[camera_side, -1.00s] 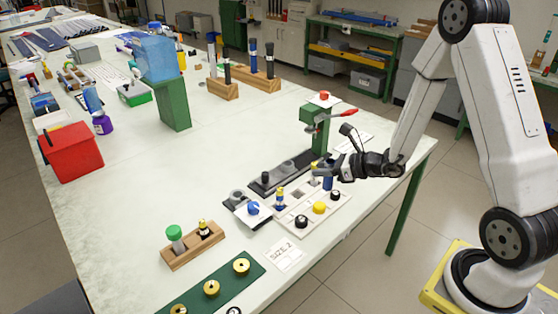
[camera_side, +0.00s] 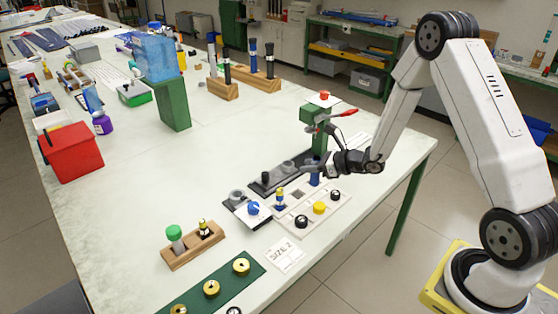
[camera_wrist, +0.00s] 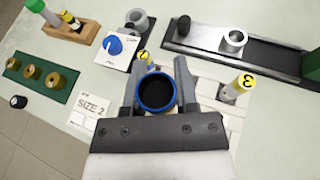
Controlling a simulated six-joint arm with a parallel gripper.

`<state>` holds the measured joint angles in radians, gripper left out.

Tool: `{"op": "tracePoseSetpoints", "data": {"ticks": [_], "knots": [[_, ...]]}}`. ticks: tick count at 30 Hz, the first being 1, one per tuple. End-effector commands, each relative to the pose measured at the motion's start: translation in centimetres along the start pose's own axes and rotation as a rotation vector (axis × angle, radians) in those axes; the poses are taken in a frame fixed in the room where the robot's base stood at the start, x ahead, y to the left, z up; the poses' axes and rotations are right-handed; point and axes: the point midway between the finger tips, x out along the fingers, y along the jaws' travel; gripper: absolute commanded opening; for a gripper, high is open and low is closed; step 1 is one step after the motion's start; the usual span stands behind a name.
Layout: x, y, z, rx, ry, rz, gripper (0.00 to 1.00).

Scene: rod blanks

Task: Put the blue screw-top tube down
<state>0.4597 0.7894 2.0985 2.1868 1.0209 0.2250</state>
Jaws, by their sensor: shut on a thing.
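The blue screw-top tube (camera_wrist: 141,97) is between my fingers in the wrist view, seen from above as a blue ring with a dark inside. It also shows as a blue body (camera_side: 315,179) below my gripper (camera_side: 312,167) in the side view. My gripper (camera_wrist: 158,88) is shut on it in the wrist view. The tube looks upright, over or near the back of the pale rack (camera_side: 306,205). Its lower end is hard to see, so I cannot tell whether it touches anything.
A blue tube with a yellow cap (camera_side: 280,199) stands in the rack's left part. A yellow cap (camera_side: 319,208) and black caps (camera_side: 301,221) are at its front. A dark rail (camera_side: 265,184) and green press (camera_side: 320,140) stand behind. A SIZE 2 card (camera_side: 285,254) lies in front.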

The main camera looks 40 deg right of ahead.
Motion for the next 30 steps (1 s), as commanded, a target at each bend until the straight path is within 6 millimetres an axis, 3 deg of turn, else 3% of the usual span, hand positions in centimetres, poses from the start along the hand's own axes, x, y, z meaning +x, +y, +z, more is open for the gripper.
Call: {"op": "tracePoseSetpoints", "data": {"ticks": [5, 18, 30], "knots": [[2.3, -1.3, -0.2, -0.001, 0.000, 0.000, 0.00], [6.9, -3.2, -3.1, -0.001, 0.000, 0.000, 0.00], [7.8, -3.7, -3.7, 0.000, 0.000, 0.000, 0.00]]}}
